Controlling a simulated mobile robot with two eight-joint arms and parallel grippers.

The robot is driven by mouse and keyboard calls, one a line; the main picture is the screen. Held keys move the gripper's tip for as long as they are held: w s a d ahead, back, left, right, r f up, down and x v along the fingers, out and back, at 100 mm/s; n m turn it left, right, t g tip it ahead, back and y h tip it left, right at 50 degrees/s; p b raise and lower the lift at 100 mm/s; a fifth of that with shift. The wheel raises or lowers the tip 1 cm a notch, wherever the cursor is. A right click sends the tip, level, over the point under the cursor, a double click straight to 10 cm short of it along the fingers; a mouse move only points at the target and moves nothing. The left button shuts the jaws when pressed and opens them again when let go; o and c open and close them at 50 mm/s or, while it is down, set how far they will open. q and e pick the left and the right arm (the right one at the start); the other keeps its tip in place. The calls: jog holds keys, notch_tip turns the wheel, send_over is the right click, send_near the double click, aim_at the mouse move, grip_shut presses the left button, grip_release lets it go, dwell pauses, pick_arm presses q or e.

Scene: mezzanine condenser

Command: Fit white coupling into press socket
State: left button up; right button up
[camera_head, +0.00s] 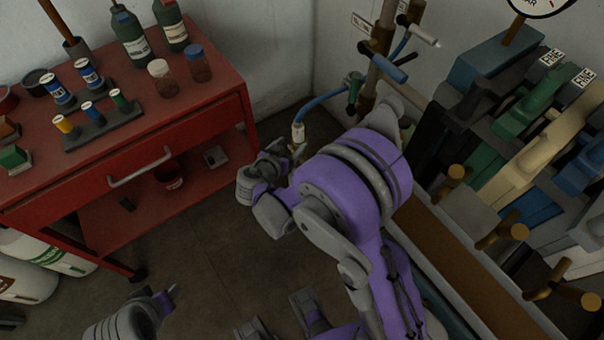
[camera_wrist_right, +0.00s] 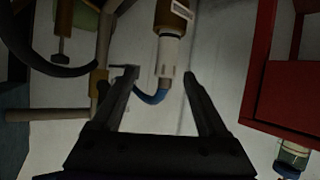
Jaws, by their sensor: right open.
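The white coupling (camera_head: 298,131) is at the end of a blue hose (camera_head: 322,99) in the head view, left of the standing pipe. In the right wrist view the white coupling (camera_wrist_right: 168,58) lies ahead, between the line of my fingers, with a tan part above it. My right gripper (camera_wrist_right: 158,76) is open, and I see no contact with the coupling. In the head view my right gripper (camera_head: 288,150) is close below the coupling, partly hidden by my wrist. My left gripper (camera_head: 168,296) is at the lower left, far from the coupling; its opening is unclear. I cannot identify the press socket.
A red cart (camera_head: 190,119) with bottles and small parts stands at the left. The standing pipe (camera_head: 376,70) has blue and green handled branches. Coloured blocks and brown knobs crowd the right. Bare floor (camera_head: 215,265) shows between the cart and my right arm.

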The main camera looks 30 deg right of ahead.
jog(key=s+a+r+n+y, duration=0.1)
jog(key=s+a+n+y, duration=0.1)
jog(key=s, duration=0.5)
jog(key=s+a+r+n+g+y, duration=0.1)
jog(key=s+a+r+n+y, duration=0.1)
jog(key=s, duration=0.6)
jog(key=s+a+r+n+g+y, duration=0.1)
jog(key=s+a+r+n+y, duration=0.1)
jog(key=s+n+y, duration=0.4)
jog(key=shift+s+a+r, duration=0.2)
jog(key=shift+s+a, duration=0.55)
jog(key=shift+s, duration=0.3)
